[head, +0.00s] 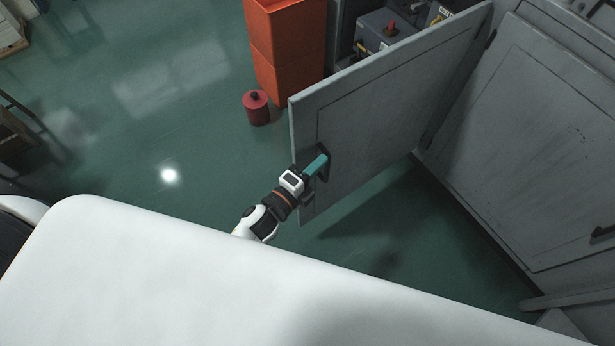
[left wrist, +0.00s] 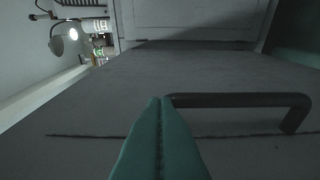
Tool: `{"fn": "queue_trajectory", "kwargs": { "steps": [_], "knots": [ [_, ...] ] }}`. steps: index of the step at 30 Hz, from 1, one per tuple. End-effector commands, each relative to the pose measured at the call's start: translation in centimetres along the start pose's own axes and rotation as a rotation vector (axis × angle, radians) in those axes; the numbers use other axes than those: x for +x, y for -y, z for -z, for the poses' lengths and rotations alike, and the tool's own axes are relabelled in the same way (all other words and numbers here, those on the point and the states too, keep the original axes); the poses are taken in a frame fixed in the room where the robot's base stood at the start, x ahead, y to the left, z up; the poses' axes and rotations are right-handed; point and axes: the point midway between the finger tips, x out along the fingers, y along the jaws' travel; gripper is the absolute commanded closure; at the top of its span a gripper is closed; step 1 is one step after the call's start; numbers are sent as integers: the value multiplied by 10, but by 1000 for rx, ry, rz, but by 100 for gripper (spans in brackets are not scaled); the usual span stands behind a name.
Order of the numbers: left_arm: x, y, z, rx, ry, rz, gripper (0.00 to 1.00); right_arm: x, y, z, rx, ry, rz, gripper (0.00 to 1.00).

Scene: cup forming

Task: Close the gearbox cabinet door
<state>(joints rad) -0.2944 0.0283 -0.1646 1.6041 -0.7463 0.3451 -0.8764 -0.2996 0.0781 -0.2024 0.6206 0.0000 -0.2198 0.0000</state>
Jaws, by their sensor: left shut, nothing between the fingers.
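The grey gearbox cabinet door (head: 385,110) stands wide open, hinged at its right side on the grey cabinet (head: 540,140). Its free edge points left, toward the orange bins. A dark bar handle (head: 325,160) sits on the door near that edge. It also shows in the left wrist view as a black bar (left wrist: 240,100). My left gripper (head: 319,163) has teal fingers, shut and empty, at the door face beside the handle. In the left wrist view the left gripper's fingertips (left wrist: 160,102) are close to the handle's left end. I cannot tell whether they touch it. My right gripper is not in view.
An orange bin stack (head: 288,45) stands left of the door, with a red canister (head: 256,108) on the floor before it. Gearbox parts (head: 385,30) show behind the door. Green floor (head: 370,235) is clear between the door and the cabinet front.

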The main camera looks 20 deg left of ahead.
Motion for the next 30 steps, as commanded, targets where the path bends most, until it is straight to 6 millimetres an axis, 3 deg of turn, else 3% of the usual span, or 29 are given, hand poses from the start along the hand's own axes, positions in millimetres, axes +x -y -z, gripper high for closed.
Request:
{"fn": "queue_trajectory", "kwargs": {
  "steps": [6, 23, 30],
  "knots": [
    [4, 0, 24, 1, 0, 1, 100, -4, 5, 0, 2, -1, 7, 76],
    [7, 1, 33, 2, 10, 0, 100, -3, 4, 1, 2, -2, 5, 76],
    [17, 4, 67, 7, 76, -5, 100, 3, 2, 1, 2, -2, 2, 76]
  ]
}}
